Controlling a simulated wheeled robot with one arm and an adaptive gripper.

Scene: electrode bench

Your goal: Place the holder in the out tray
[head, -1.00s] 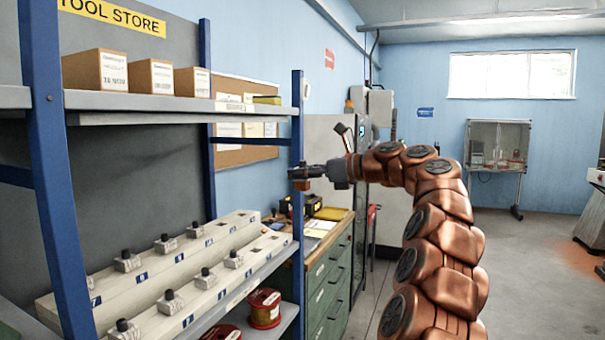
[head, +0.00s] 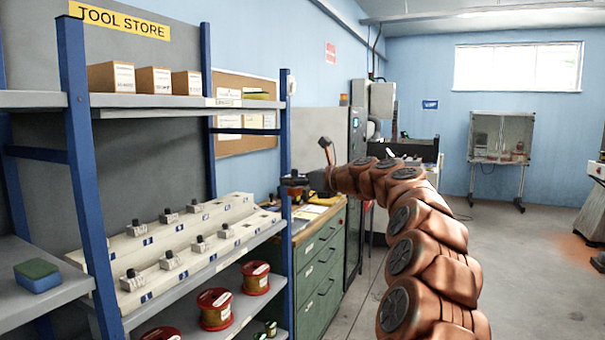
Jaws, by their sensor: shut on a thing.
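My gripper (head: 296,182) is at the end of my copper-coloured arm, level with the blue shelf post and in front of it in the picture. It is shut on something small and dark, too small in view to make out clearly. Several grey holders with black knobs (head: 196,242) stand in numbered slots of two stepped cream racks (head: 150,293) on the shelf at left. Some slots at the right ends of the racks look empty. I cannot pick out the out tray in this view.
A green drawer cabinet (head: 320,275) with a cluttered wooden top stands right of the shelf. Red spools (head: 214,308) sit on the lower shelf, cartons (head: 153,80) on the upper. A blue-green sponge (head: 37,275) lies at far left. The floor (head: 520,255) at right is open.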

